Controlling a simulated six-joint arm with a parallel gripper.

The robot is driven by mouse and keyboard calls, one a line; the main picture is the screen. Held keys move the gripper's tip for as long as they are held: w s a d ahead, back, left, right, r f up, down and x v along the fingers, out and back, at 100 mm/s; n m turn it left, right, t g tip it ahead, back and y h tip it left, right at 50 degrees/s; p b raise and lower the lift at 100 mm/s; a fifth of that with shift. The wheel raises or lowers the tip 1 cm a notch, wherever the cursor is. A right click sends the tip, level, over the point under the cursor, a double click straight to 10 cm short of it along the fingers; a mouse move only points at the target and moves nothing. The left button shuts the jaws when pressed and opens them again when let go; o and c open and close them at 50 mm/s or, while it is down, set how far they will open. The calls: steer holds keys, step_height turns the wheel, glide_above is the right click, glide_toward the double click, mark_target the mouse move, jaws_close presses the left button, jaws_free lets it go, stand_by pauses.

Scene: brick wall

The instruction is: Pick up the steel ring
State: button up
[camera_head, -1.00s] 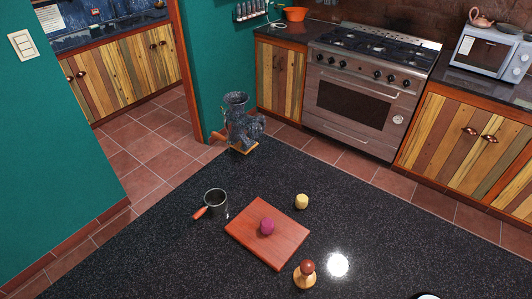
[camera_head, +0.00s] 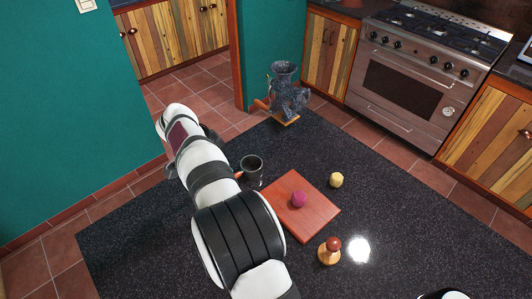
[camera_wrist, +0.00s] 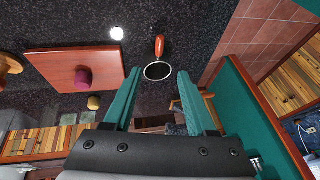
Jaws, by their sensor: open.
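The steel ring (camera_head: 251,172) looks like a short dark metal cylinder with an open top and an orange-red handle on its left. It stands on the dark speckled counter just left of the red board. In the wrist view the ring (camera_wrist: 157,70) shows as a dark round opening with its handle pointing up. My gripper (camera_wrist: 159,72) is open, its two teal fingers wide apart. The ring appears between the fingertips in the picture, apart from them. In the head view my arm reaches up the left side; its fingers cannot be made out there.
A red board (camera_head: 318,221) bears a purple lump (camera_head: 299,199). A yellow piece (camera_head: 336,180) stands behind it and a wooden knobbed tool (camera_head: 329,251) in front. A blue-grey grinder-like thing (camera_head: 287,95) stands at the counter's far corner. Bare counter lies right of the board.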

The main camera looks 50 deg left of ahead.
mark_target(245, 172)
steer(key=x, duration=1.3)
steer(key=shift+w+d+f, duration=0.1)
steer(key=shift+f, duration=0.05)
jaws_close()
